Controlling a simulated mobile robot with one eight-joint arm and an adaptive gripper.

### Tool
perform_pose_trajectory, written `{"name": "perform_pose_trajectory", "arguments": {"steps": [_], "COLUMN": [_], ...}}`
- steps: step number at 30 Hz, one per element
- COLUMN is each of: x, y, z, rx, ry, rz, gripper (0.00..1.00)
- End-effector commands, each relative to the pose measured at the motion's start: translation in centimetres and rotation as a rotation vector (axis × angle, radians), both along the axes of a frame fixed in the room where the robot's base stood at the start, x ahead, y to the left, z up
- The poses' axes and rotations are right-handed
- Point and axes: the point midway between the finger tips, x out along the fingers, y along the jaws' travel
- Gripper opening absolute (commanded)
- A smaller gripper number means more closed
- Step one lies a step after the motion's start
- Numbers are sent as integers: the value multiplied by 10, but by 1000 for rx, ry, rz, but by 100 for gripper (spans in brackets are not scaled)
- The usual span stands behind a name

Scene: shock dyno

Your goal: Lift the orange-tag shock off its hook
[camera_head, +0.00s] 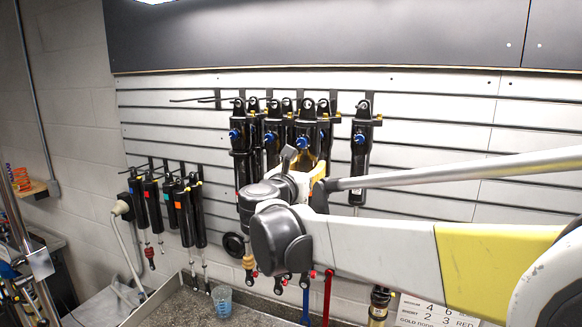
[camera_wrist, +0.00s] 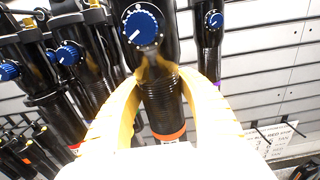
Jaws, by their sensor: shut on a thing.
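The orange-tag shock (camera_wrist: 162,107) is a black shock with a blue knob and an orange band low on its body. In the wrist view it stands between the yellow fingers of my gripper (camera_wrist: 163,78), which are shut around its body just below the knob. In the head view its top (camera_head: 305,128) shows among the hanging shocks, and my arm hides its lower part. My gripper (camera_head: 318,172) is partly hidden there by my wrist. I cannot tell whether the top eye is still on its hook.
Several similar shocks (camera_head: 240,140) hang close on the left, and one hangs apart on the right (camera_head: 361,140). Smaller shocks (camera_head: 185,215) hang lower left on the slatted wall (camera_head: 430,115). A blue cup (camera_head: 222,300) stands on the bench below.

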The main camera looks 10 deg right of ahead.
Motion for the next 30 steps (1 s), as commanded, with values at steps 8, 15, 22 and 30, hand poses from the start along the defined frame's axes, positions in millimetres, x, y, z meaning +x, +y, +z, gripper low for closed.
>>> {"name": "perform_pose_trajectory", "arguments": {"steps": [8,15,22,30], "x": [0,-4,-8,-8], "y": [0,3,5,6], "z": [1,1,1,1], "rx": [-3,-3,-3,-3], "ry": [-1,-1,-1,-1], "rz": [0,0,-1,-1], "gripper": [3,3,3,3]}}
